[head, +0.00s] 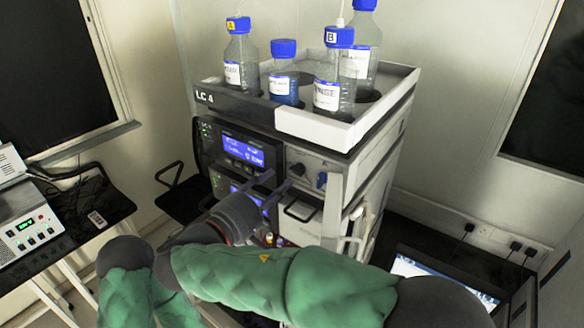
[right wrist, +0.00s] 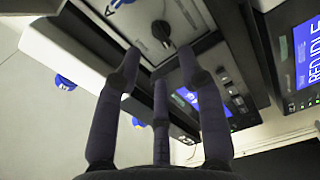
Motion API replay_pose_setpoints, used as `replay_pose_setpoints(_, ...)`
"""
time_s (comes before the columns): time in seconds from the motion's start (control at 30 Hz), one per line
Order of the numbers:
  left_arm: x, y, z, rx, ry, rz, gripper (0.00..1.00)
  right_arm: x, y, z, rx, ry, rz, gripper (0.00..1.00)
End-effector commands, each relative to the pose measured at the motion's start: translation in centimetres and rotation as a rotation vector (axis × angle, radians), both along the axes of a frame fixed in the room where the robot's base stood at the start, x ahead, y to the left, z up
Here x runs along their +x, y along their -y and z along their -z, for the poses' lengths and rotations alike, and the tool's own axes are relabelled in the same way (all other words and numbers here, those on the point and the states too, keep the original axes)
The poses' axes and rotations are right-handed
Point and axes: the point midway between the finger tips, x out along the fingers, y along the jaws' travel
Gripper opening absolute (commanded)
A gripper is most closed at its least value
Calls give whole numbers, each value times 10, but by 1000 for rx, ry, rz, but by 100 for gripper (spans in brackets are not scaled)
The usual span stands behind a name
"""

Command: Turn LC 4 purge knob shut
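The LC 4 stack (head: 233,100) stands in the middle of the head view. The purge knob (head: 298,169), small and black, sits on a pale panel right of the upper lit display. In the right wrist view the knob (right wrist: 162,33) shows beyond my fingers, with a pointed grip on a round base. My right gripper (head: 277,182) is in front of the stack, just below and left of the knob. In the right wrist view the gripper's (right wrist: 160,62) three fingers are spread, empty and apart from the knob. My left gripper is out of view.
A blue fitting (head: 321,180) is right of the knob. Blue-capped bottles (head: 284,85) stand in the top tray (head: 310,128). A black handle (head: 300,210) juts out below the panel. A laptop (head: 440,275) is at lower right; a bench instrument (head: 30,230) is at left.

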Motion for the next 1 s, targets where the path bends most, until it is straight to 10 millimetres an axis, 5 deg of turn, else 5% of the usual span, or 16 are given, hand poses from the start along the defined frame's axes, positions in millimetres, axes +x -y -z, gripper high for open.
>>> replay_pose_setpoints(0.3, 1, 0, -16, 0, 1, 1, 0, 40, 29, -1, -1, -1, 3, 40)
replay_pose_setpoints(0.77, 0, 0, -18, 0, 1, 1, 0, 50, 36, 0, 0, -1, 0, 40)
replay_pose_setpoints(0.93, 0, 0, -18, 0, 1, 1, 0, 50, 36, 0, -1, -1, 0, 0)
replay_pose_setpoints(1.0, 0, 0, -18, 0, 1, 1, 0, 50, 36, 0, 0, 0, 0, 0)
